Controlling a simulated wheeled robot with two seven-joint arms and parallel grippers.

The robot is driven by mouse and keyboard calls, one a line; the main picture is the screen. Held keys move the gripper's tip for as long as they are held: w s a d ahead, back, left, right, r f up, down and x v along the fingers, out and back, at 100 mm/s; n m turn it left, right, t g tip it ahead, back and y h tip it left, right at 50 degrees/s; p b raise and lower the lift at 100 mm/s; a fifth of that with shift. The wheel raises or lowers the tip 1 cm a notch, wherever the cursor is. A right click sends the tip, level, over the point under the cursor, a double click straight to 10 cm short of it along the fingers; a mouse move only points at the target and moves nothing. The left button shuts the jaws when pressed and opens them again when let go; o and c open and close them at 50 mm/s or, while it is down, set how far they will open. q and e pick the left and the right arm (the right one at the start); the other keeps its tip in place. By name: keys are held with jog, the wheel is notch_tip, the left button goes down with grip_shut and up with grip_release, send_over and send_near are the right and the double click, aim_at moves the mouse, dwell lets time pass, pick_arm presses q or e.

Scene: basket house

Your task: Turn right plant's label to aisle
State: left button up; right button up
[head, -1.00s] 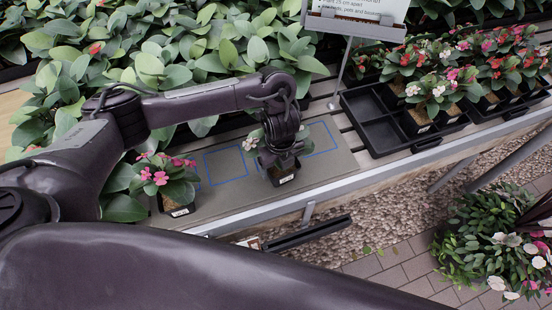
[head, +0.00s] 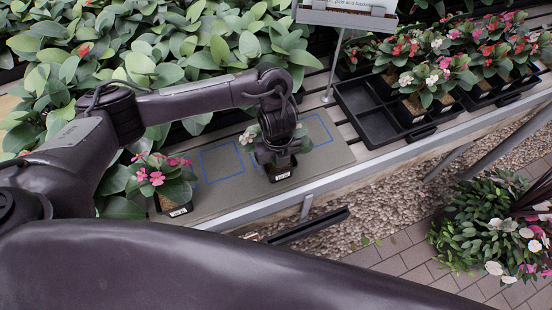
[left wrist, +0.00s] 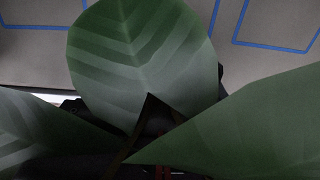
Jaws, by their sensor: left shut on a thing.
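The right plant (head: 297,143), with broad green leaves and a pale flower in a dark pot, is at the grey mat (head: 235,199). Its small white label (head: 283,177) shows on the pot side toward the aisle. My left gripper (head: 278,150) comes down from above and is shut on this plant; its fingers are mostly hidden by leaves. I cannot tell whether the pot touches the mat. In the left wrist view large leaves (left wrist: 145,55) cover most of the picture. The left plant (head: 160,178), with pink flowers, stands at the mat's left, its label facing the aisle. My right gripper is not in view.
Blue outlines (head: 222,160) mark the mat. A black tray (head: 375,115) with empty cells and several potted flowers is at the right. Dense foliage lies behind. A metal rail (head: 330,181) edges the bench, with gravel and the paved aisle (head: 405,262) beyond.

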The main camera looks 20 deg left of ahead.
pick_arm(q)
jog(key=o, duration=1.2)
